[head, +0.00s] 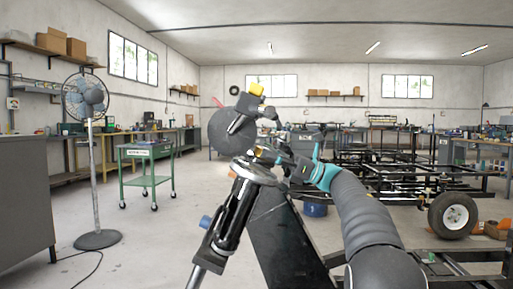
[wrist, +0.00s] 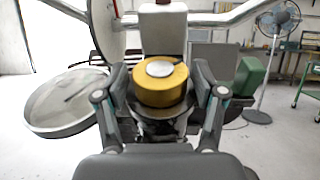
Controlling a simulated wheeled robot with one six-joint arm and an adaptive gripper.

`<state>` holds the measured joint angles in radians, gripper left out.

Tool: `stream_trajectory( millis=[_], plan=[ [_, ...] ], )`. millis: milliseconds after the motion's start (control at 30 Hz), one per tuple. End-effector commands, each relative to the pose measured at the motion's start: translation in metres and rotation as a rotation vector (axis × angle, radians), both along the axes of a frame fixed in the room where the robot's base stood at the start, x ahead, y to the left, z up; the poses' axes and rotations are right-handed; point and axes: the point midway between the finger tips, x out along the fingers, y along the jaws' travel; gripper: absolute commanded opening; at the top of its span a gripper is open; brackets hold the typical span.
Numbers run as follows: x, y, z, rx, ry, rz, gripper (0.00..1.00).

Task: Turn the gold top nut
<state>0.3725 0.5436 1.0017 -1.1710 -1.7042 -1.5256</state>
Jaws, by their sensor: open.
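The gold top nut (wrist: 161,91) is in the middle of the wrist view, a short gold cylinder with a silver disc on its top. It sits on a dark metal part of the spring suspension. My gripper (wrist: 160,77) is open, with one finger on the left of the nut and one on the right. A narrow gap seems to show on each side; whether either finger touches is hard to tell. In the head view my gripper (head: 268,154) is at the upper end of the tilted strut (head: 233,213), above its round metal plate (head: 255,173). The nut is small there.
A dark round disc (head: 230,132) and a yellow-topped part (head: 256,89) stand just above my gripper. A fan (head: 96,180) and a green cart (head: 147,152) stand at left. A black vehicle frame with a wheel (head: 454,216) is at right.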

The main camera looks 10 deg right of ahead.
Motion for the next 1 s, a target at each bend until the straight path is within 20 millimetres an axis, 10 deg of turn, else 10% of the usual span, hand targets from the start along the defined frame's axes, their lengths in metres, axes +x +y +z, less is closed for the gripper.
stream_trajectory(
  millis=[633,833,1000],
  plan=[
    [0.007,0.033,0.014,0.0,0.0,-0.001,0.7],
    [0.007,0.033,0.014,0.0,0.0,-0.001,0.22],
    [0.007,0.033,0.012,0.001,0.003,-0.006,0.18]
  ],
)
